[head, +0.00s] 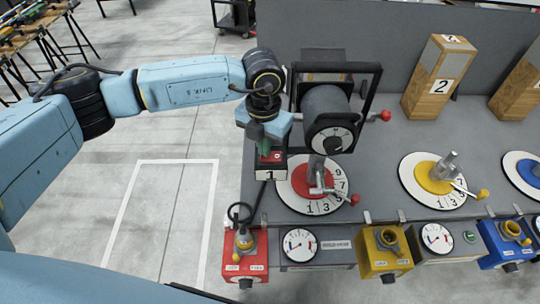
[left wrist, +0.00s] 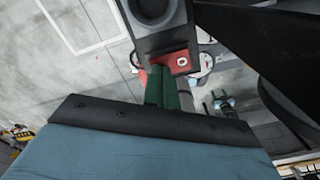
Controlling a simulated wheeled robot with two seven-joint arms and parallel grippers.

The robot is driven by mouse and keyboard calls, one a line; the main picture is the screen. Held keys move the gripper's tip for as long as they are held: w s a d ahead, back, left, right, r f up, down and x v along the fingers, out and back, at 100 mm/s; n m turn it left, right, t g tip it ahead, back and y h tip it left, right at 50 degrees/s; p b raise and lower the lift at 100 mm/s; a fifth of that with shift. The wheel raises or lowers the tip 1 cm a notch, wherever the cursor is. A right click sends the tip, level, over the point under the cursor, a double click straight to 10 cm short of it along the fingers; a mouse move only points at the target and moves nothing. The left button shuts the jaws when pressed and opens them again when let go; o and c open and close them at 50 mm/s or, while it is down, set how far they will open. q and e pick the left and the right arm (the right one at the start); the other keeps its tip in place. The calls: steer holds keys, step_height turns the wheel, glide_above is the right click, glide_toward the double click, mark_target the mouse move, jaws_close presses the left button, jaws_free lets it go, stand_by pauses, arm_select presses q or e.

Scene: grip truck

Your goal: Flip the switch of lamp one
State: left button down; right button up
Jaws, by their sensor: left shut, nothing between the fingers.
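Lamp one appears to be the dark spotlight (head: 328,115) in a black frame at the centre of the head view, with a round dial on its near face. Just left of it is a small dark box marked 1 (head: 270,174) with a red top piece that looks like the switch (head: 277,156). My left gripper (head: 264,150) points down right at this red piece, shut and empty. In the left wrist view its green fingers (left wrist: 163,88) are together beside the red piece (left wrist: 181,61). I cannot tell whether they touch it. My right gripper is not in view.
A red numbered dial (head: 313,182) with a lever is right of the box. A red control box (head: 245,262), a gauge (head: 299,245) and a yellow box (head: 384,252) line the front edge. A wooden block marked 2 (head: 438,78) stands farther right. Floor at left is clear.

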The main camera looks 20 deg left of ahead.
arm_select(q)
steer(key=shift+f, duration=0.3)
steer(key=shift+r, duration=0.1)
steer(key=shift+r+p, duration=1.7)
steer(key=shift+r, duration=1.8)
steer(key=shift+f, duration=0.1)
